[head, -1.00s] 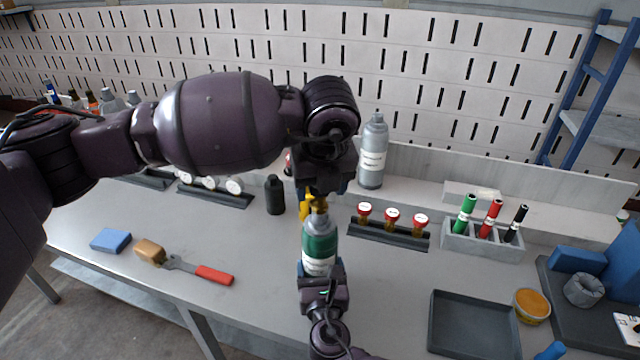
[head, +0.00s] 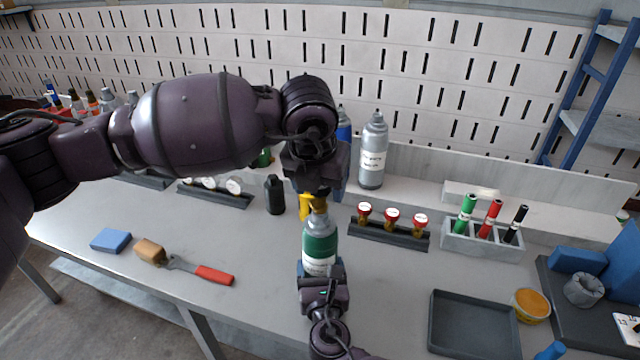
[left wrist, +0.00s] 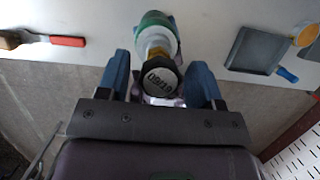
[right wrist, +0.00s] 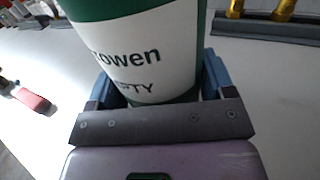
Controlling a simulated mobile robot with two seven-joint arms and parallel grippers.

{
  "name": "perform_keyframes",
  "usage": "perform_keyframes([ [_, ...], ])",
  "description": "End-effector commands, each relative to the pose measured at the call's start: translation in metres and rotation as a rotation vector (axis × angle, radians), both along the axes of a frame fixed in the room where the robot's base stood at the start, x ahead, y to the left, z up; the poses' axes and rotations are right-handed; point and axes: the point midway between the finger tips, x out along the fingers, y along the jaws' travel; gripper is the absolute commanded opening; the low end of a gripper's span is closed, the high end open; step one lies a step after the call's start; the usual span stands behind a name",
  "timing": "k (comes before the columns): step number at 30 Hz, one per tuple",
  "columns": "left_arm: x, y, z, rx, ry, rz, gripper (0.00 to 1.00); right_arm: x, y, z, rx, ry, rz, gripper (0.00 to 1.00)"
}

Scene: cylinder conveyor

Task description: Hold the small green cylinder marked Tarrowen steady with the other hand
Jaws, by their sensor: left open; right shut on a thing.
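The small green cylinder (head: 320,246) stands upright at the middle front, with a white label band and a brass-coloured top. In the right wrist view its label (right wrist: 140,60) shows lettering ending "owen" and "PTY". My right gripper (head: 322,272) is shut around its lower body; it also shows in the right wrist view (right wrist: 158,85). My left gripper (head: 314,190) is open just above the cylinder's top. In the left wrist view the blue fingers (left wrist: 159,70) stand apart on either side of the dark round cap (left wrist: 159,80); side contact is not visible.
A grey bottle (head: 373,150) and a blue one (head: 343,135) stand behind. A black bottle (head: 274,195) is left of the cylinder. A rack with red-topped gauges (head: 390,236) is to the right, a dark tray (head: 470,325) at front right. A brush (head: 185,262) lies left.

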Motion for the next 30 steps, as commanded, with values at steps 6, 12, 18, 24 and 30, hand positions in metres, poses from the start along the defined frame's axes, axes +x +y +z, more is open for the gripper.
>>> perform_keyframes([
  [6, 0.0002, 0.0008, -0.0002, -0.002, 0.002, -0.203, 0.6, 0.0, 0.0, -0.0001, 0.0, 0.0, 0.0, 0.47],
  [12, -0.0001, 0.0003, -0.0002, 0.001, 0.001, -0.298, 0.6, 0.0, 0.0001, -0.0001, 0.0, 0.0, 0.0, 0.47],
  [18, -0.0001, 0.0002, -0.0002, 0.0, 0.001, -0.3, 0.6, 0.0, 0.0, -0.0001, 0.0, 0.0, 0.0, 0.47],
  [24, 0.0, 0.0003, -0.0003, -0.001, 0.002, -0.357, 0.6, 0.0, 0.0, -0.0001, 0.0, 0.0, 0.0, 0.47],
  [30, 0.0002, 0.0004, -0.0002, 0.0, 0.001, -0.538, 0.6, 0.0, 0.0, -0.0001, 0.0, 0.0, 0.0, 0.47],
])
